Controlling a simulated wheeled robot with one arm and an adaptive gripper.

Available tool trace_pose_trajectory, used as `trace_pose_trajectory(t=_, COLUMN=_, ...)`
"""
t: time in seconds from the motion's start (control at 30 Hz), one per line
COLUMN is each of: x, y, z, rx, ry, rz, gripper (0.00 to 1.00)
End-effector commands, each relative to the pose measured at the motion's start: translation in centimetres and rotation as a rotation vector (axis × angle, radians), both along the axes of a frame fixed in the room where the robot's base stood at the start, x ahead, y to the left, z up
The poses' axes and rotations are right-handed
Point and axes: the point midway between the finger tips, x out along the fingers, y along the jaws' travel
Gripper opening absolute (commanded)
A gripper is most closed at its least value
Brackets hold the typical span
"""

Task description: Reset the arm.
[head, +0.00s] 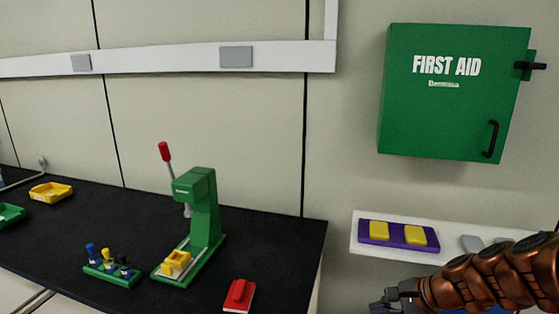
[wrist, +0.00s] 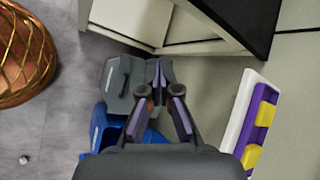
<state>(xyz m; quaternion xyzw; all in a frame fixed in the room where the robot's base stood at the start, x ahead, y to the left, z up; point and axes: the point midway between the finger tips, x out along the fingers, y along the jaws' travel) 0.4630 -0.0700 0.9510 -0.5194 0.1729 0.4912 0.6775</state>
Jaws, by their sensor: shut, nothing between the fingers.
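My arm reaches in from the right edge of the head view, at the lower right below the first aid cabinet. My gripper (wrist: 158,72) is shut and empty in the wrist view, its purple-and-grey fingers drawn together at the tips. It hangs above a grey and blue object (wrist: 118,80) near the floor, partly hidden by the fingers. In the head view only part of my gripper (head: 392,300) shows at the bottom edge, beyond the right end of the black bench.
A white shelf (head: 364,246) with a purple tray (head: 398,236) holding yellow blocks is close by; the tray also shows in the wrist view (wrist: 261,133). The black bench (head: 120,215) carries a green press (head: 203,215) and a red block (head: 239,295). A green cabinet (head: 440,110) hangs above.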

Motion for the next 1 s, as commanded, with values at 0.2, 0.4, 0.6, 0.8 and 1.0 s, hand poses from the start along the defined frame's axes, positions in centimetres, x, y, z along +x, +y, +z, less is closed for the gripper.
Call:
trace_pose_trajectory(t=0.2, x=-6.5, y=7.4, z=1.8, rx=-0.194, ry=0.005, rz=0.429, gripper=0.0)
trace_pose_trajectory(t=0.4, x=-13.5, y=10.3, z=2.4, rx=-0.362, ry=0.035, rz=0.783, gripper=0.0)
trace_pose_trajectory(t=0.6, x=-20.3, y=10.1, z=3.3, rx=-0.524, ry=0.082, rz=1.095, gripper=0.0)
trace_pose_trajectory(t=0.8, x=-25.3, y=8.3, z=4.0, rx=-0.637, ry=0.14, rz=1.31, gripper=0.0)
trace_pose_trajectory(t=1.0, x=-27.1, y=7.0, z=4.4, rx=-0.684, ry=0.167, rz=1.389, gripper=0.0)
